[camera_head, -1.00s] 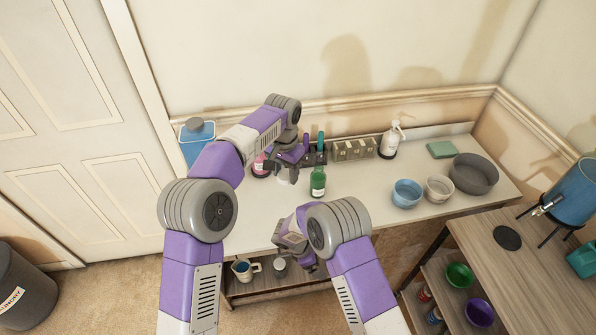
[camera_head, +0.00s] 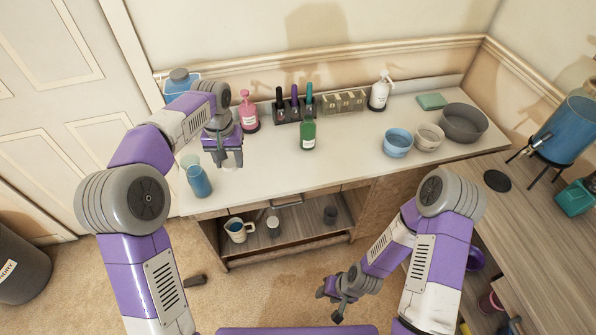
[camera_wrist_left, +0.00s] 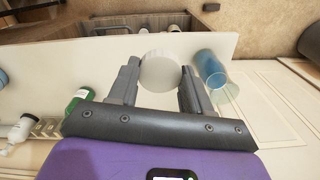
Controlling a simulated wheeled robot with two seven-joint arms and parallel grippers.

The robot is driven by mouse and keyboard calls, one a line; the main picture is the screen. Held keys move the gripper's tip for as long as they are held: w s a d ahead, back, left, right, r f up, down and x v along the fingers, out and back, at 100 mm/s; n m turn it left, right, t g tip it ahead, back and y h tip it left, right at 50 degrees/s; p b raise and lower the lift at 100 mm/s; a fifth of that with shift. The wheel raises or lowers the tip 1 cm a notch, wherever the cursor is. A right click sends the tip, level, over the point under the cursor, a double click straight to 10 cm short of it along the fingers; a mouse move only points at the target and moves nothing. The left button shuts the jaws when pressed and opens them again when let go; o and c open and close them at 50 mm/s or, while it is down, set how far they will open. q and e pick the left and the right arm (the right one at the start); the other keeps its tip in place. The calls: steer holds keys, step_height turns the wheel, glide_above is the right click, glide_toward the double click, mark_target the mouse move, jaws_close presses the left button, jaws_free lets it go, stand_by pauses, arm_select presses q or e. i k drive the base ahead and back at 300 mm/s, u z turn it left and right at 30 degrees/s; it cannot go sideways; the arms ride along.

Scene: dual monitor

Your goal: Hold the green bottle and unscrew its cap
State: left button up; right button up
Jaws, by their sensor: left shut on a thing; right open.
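The green bottle (camera_head: 308,136) stands upright on the white table in front of the dark holder, and neither gripper touches it. It also shows in the left wrist view (camera_wrist_left: 78,98), partly hidden by my gripper. Its cap cannot be made out clearly. My left gripper (camera_head: 229,160) is left of the bottle, pointing down, shut on a white round thing (camera_wrist_left: 160,72) that sits between its fingers. Whether that thing touches the table I cannot tell. My right gripper (camera_head: 341,298) is open and empty, low in front of the table, well away from the bottle.
A blue see-through tumbler (camera_head: 198,180) stands left of my left gripper. A pink bottle (camera_head: 249,112) and the dark holder (camera_head: 286,114) are behind. Bowls (camera_head: 398,143) and a white pump bottle (camera_head: 380,93) stand right. The table's front middle is clear.

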mark_target(308, 128)
steer(key=i, duration=0.9)
steer(key=z, duration=0.7)
